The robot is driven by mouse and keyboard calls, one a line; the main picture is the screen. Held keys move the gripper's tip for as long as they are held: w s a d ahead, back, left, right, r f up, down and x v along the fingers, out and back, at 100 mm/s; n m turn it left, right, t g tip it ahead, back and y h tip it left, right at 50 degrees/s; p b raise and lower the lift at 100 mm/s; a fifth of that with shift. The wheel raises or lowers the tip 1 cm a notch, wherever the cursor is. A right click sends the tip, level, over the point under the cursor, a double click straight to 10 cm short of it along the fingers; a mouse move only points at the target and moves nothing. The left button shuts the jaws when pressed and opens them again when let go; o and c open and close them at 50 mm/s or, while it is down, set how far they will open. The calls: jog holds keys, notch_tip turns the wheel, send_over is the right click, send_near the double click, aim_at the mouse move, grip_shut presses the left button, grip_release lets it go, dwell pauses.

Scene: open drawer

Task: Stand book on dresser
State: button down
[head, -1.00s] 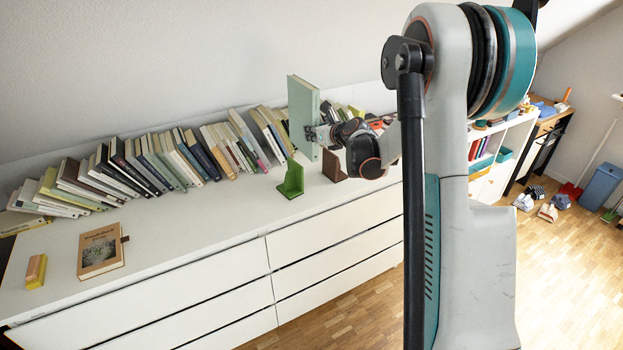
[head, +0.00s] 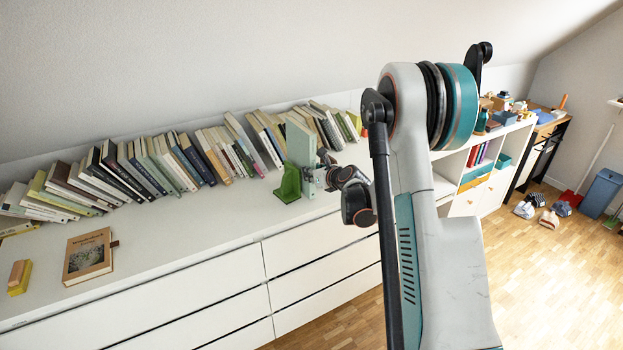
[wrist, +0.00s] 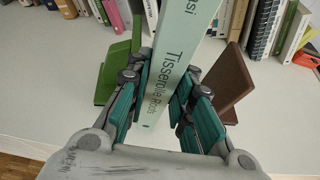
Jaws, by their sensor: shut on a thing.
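My gripper (wrist: 165,95) is shut on a pale green book (head: 300,142). The book is upright, its lettered spine facing the wrist camera (wrist: 172,75). In the wrist view it is between a green bookend (wrist: 118,70) on the left and a brown bookend (wrist: 232,82) on the right, with a gap to the brown one. In the head view the green bookend (head: 288,184) stands in front of the book's lower part; the brown one is hidden behind my arm. The white dresser (head: 190,232) is below. I cannot tell whether the book touches its top.
A row of leaning books (head: 150,165) lines the back of the dresser. A brown book (head: 88,256) and a small yellow and orange block (head: 19,277) lie at the left. The dresser's front middle is clear. A shelf unit (head: 462,170) stands at the right.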

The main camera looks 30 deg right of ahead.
jog(key=shift+f, duration=0.6)
jog(key=c, duration=1.4)
grip_release()
jog(key=shift+f, duration=0.1)
jog(key=shift+r, duration=0.2)
jog(key=p+v, duration=0.3)
jog(key=v, duration=0.9)
